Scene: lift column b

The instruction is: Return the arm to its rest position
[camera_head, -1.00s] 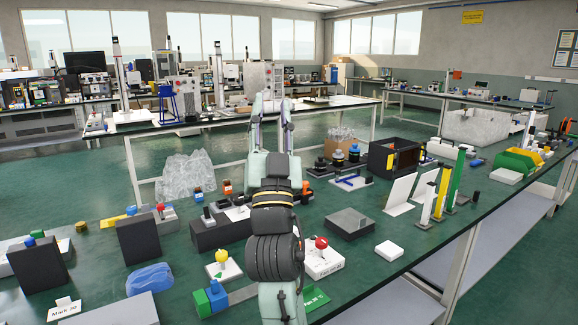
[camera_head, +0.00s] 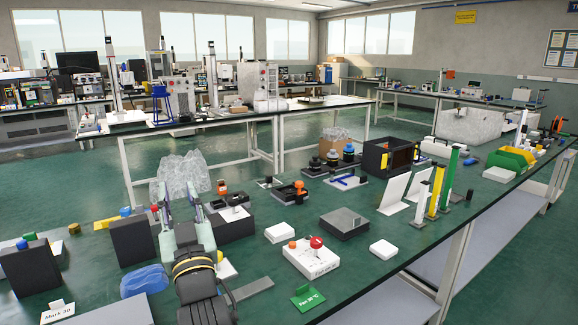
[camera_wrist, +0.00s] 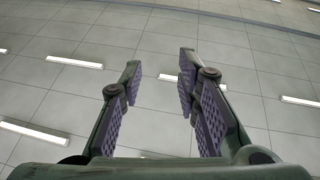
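My gripper (camera_head: 179,200) is at the lower left of the head view, over the green bench top. Its two fingers point upward and stand apart with nothing between them. In the wrist view my gripper (camera_wrist: 160,84) is also open and empty, with its purple textured pads facing each other. Behind the pads only the tiled ceiling (camera_wrist: 250,70) and its lamps show. My arm hides part of the bench and some of the items behind it.
The green bench (camera_head: 390,280) is crowded. Dark blocks (camera_head: 133,241) stand close to my gripper. A white box with a red button (camera_head: 313,259), a grey block (camera_head: 344,223) and upright coloured posts (camera_head: 449,180) stand to the right.

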